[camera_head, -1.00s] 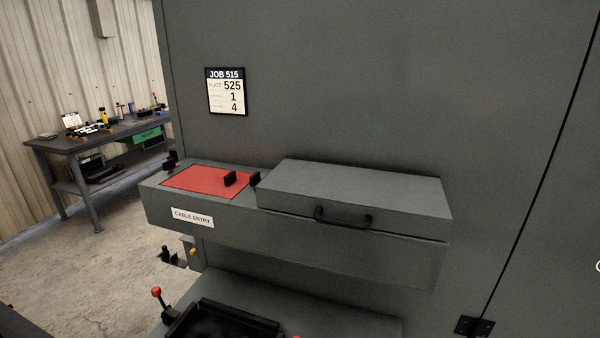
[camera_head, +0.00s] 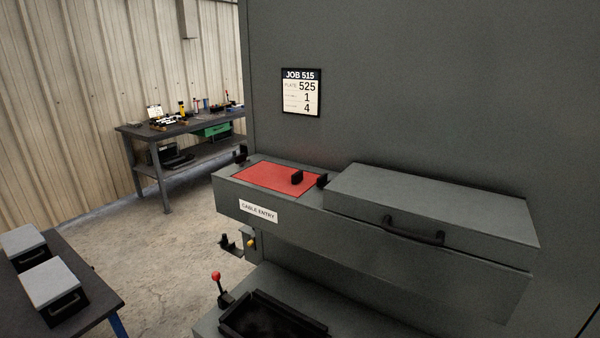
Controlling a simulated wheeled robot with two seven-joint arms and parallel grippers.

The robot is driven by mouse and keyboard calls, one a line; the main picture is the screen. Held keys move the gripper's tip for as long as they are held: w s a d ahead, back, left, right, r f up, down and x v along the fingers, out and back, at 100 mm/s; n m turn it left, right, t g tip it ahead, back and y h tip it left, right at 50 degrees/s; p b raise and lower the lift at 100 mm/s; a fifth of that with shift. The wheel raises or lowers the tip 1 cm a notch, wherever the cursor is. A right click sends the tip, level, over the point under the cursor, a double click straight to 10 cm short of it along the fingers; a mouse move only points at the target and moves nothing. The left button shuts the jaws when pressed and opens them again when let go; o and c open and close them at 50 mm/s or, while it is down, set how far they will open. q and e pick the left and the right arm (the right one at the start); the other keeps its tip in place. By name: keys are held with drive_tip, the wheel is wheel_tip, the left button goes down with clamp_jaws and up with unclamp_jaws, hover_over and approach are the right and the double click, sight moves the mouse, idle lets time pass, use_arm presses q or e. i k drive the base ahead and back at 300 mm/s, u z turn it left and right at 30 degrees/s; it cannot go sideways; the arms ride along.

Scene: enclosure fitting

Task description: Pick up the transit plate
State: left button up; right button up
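A flat red plate (camera_head: 270,177), which looks like the transit plate, lies in the top of the grey ledge marked "CABLE ENTRY" (camera_head: 258,211). A small black upright piece (camera_head: 297,177) stands on its right part. Black clamp-like pieces sit at the ledge's far left corner (camera_head: 240,154) and at the plate's right edge (camera_head: 321,181). Neither of my grippers shows in the head view.
A grey lidded box with a black handle (camera_head: 414,231) takes up the ledge's right side. Below is a black tray (camera_head: 272,318) beside a red-knobbed lever (camera_head: 217,290). A table (camera_head: 88,275) with grey-lidded boxes stands at the lower left. A cluttered workbench (camera_head: 165,136) stands behind open floor.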

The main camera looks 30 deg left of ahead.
sight(292, 182)
drive_tip(key=u, duration=2.85)
drive_tip(key=k, duration=1.15)
drive_tip(key=z, duration=1.75)
drive_tip(key=i, duration=0.5)
drive_tip(key=z, duration=0.05)
